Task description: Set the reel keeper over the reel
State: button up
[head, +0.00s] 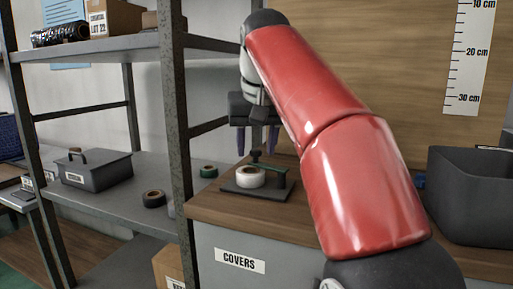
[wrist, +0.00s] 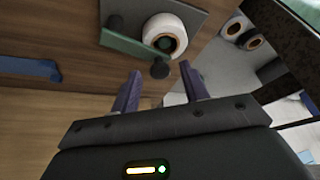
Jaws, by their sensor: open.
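The white reel (head: 250,178) sits on a dark base plate (head: 232,187) on the wooden counter. The green keeper bar (head: 273,167) stands above the plate, at the reel's upper right, with a dark knob (head: 256,156) at its left end. In the wrist view, the bar (wrist: 125,46) reaches to the reel (wrist: 152,28), with the knob (wrist: 160,70) nearest me. I cannot tell whether the bar rests on the reel. My gripper (head: 258,148) is open and empty, its purple fingers pointing down above the knob. The wrist view shows the fingers (wrist: 159,80) apart, on either side below the knob.
A metal shelf post (head: 177,130) stands just left of the counter. A dark open bin (head: 465,195) stands at the right. A blue strip (wrist: 30,68) lies on the counter.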

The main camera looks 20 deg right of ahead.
jog(key=shift+c, duration=0.4)
grip_shut()
jog(key=shift+s+a+r+n+y+p, duration=0.1)
jog(key=shift+s+n+y+p, duration=0.15)
jog(key=shift+n, duration=0.2)
jog(key=shift+s+a+n+y+p, duration=0.1)
jog(key=shift+n+y+p, duration=0.05)
jog(key=shift+n+p, duration=0.25)
jog(key=shift+s+a+n, duration=0.15)
jog(key=shift+a+n, duration=0.05)
jog(key=shift+n, duration=0.35)
jog(key=shift+o, duration=0.4)
grip_release()
